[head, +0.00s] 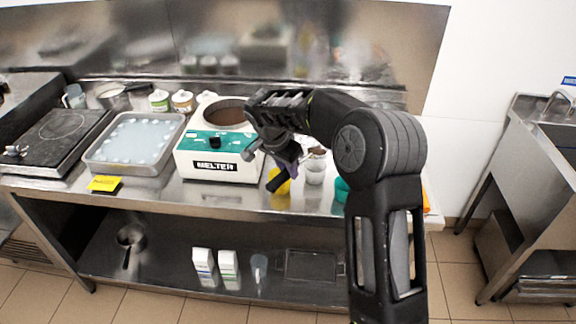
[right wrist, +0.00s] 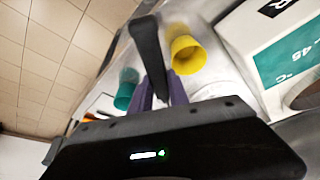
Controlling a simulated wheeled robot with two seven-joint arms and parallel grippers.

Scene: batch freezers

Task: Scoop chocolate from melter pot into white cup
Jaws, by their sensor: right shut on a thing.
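The white melter (head: 220,168) with its teal panel stands on the steel counter, and its round pot (head: 226,112) shows brown chocolate inside. The white cup (head: 315,172) stands to the right of the melter. My right gripper (head: 285,172), with purple fingers, is over the counter between the melter and the white cup. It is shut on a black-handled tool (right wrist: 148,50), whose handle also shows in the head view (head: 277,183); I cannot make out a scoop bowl. My left gripper is not in view.
A yellow cup (right wrist: 187,52) is close beside the held handle, and a teal cup (right wrist: 125,90) stands on its other side. A metal tray (head: 135,145) and a black hob (head: 52,137) are left of the melter. Small tubs (head: 182,100) stand behind.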

